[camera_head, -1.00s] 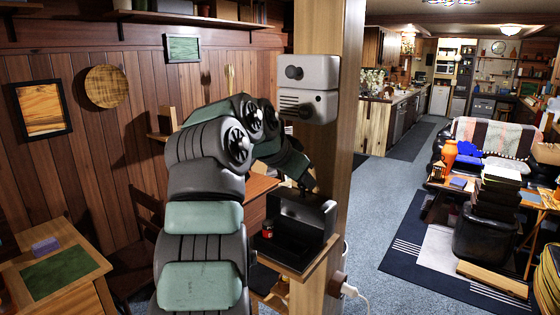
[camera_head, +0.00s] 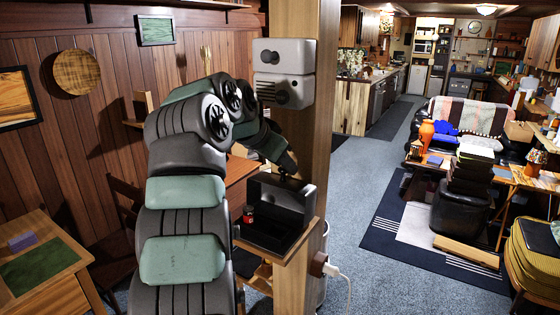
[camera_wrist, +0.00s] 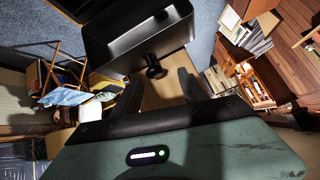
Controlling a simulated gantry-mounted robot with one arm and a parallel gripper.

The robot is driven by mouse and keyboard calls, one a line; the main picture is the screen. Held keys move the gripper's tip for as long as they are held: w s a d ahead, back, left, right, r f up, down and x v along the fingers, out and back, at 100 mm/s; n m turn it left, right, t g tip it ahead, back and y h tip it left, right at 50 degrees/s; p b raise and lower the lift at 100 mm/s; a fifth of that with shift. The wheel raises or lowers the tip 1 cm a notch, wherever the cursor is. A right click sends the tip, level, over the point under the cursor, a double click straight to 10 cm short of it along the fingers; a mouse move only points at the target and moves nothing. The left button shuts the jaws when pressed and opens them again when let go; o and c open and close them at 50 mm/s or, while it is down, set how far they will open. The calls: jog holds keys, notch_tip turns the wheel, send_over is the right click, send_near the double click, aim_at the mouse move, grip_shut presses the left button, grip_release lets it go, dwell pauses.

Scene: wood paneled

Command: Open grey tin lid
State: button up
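The dark grey tin (camera_head: 268,238) stands on a small wooden shelf by the post. Its lid (camera_head: 287,196) stands raised at the back, so the tin looks open. My gripper (camera_head: 290,178) is at the lid's top edge in the head view; its fingers are too small to make out there. In the wrist view, a dark box-shaped part of the tin (camera_wrist: 120,32) fills the top, with a round black knob (camera_wrist: 154,68) on the near side. My gripper (camera_wrist: 160,85) has its two fingers apart, close to the knob. I cannot tell whether they touch it.
The wooden post (camera_head: 311,130) with a white-grey box (camera_head: 284,62) rises right behind the shelf. A plug and white cable (camera_head: 330,270) hang from the post. Open carpet (camera_head: 365,190) lies to the right.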

jog(key=shift+d, duration=0.1)
jog(key=v, duration=1.1)
jog(key=shift+p, duration=0.35)
jog(key=shift+f, duration=0.1)
